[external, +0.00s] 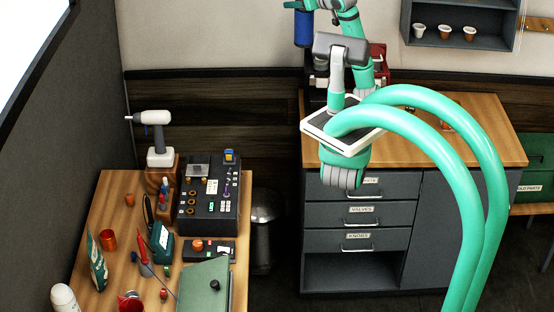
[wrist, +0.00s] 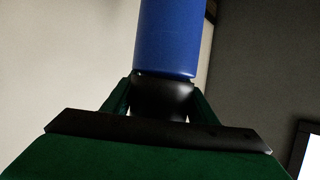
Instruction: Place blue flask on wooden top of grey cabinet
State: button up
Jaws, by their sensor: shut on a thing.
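The blue flask (external: 303,28) is near the top of the external view, held in the air to the upper left of the grey cabinet. It fills the upper middle of the wrist view (wrist: 170,40), with a black part at its lower end. My gripper (external: 306,5) is shut on the flask; in the wrist view its fingers (wrist: 160,100) close around the black part. The grey cabinet (external: 430,220) stands at the right, with labelled drawers. Its wooden top (external: 485,135) is partly hidden by my arm.
A red and dark machine (external: 318,85) stands at the back left of the cabinet top. The top's right side looks mostly clear. A wall shelf (external: 460,25) with small cups hangs above. A cluttered workbench (external: 110,215) is at the left, with a bin (external: 265,225) beside it.

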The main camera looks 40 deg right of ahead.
jog(key=s+d+f+m+g+h, duration=0.1)
jog(key=s+d+m+g+h, duration=0.15)
jog(key=s+d, duration=0.8)
jog(key=s+d+f+m+g+h, duration=0.1)
jog(key=s+d+m+h, duration=0.35)
jog(key=s, duration=1.05)
jog(key=s+d+f+m+g+h, duration=0.1)
jog(key=s+d+m+g+h, duration=0.1)
jog(key=s+d, duration=0.85)
notch_tip(320, 180, down, 25)
jog(key=s+a, duration=0.2)
jog(key=w+d+f, duration=0.5)
jog(key=d+f, duration=0.7)
jog(key=f, duration=0.1)
jog(key=shift+d+f+t, duration=0.25)
jog(key=shift+d+t, duration=0.1)
jog(key=shift+d, duration=0.05)
jog(key=shift+f, duration=0.15)
jog(key=o, duration=1.7)
jog(key=shift+o, duration=0.2)
